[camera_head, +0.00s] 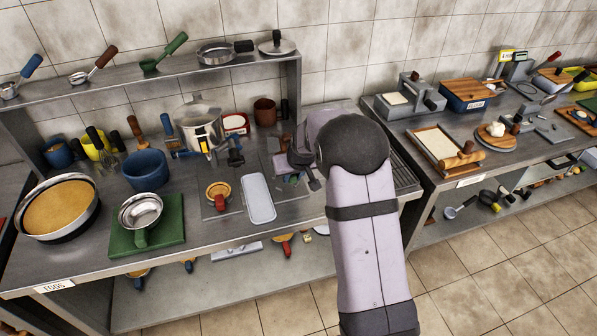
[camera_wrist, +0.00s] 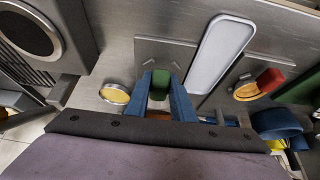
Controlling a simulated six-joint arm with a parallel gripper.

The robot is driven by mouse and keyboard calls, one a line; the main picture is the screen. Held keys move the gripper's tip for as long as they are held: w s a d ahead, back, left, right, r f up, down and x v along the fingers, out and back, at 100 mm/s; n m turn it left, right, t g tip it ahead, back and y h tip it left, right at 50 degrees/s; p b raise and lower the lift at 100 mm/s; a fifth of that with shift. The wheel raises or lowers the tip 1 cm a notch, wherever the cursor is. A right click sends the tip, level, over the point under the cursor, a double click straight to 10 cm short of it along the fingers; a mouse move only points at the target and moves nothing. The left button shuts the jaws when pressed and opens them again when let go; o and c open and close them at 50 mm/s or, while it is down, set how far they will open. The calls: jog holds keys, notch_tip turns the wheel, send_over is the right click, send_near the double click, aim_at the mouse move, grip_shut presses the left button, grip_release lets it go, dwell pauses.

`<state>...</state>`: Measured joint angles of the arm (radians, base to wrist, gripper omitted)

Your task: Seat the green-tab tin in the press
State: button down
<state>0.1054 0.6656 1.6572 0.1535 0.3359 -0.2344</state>
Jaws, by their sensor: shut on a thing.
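My gripper (camera_wrist: 165,88) has blue fingers and is shut on a green tab (camera_wrist: 160,83) in the wrist view. A bit of orange shows below the tab, between the fingers; most of the held tin is hidden. In the head view my gripper (camera_head: 300,168) is above the counter, right of the white tray, partly covered by my own arm. I cannot tell for sure which thing is the press. A grey block with a dark round, pale-rimmed opening (camera_wrist: 30,30) is at the upper left of the wrist view.
A white tray (camera_head: 258,198) lies beside a red-tab tin (camera_head: 218,190). A round yellow-filled tin (camera_wrist: 115,93) is left of my fingers. A slotted grille (camera_head: 403,172) is at right.

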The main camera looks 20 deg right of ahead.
jog(key=shift+w+a+r, duration=0.2)
jog(key=shift+w+r, duration=0.25)
jog(key=shift+r, duration=0.2)
jog(key=shift+f, duration=0.15)
jog(key=shift+a+f+b, duration=0.15)
jog(key=shift+f+b, duration=0.6)
jog(key=shift+f, duration=0.2)
jog(key=shift+s+f+b, duration=0.15)
jog(key=shift+f+b, duration=0.45)
jog(key=shift+f, duration=0.4)
jog(key=shift+s, duration=0.1)
jog(key=shift+f, duration=0.1)
jog(key=shift+f+b, duration=0.35)
jog(key=shift+b, duration=0.1)
jog(key=shift+f+b, duration=0.7)
jog(key=shift+f, duration=0.1)
dwell(0.9)
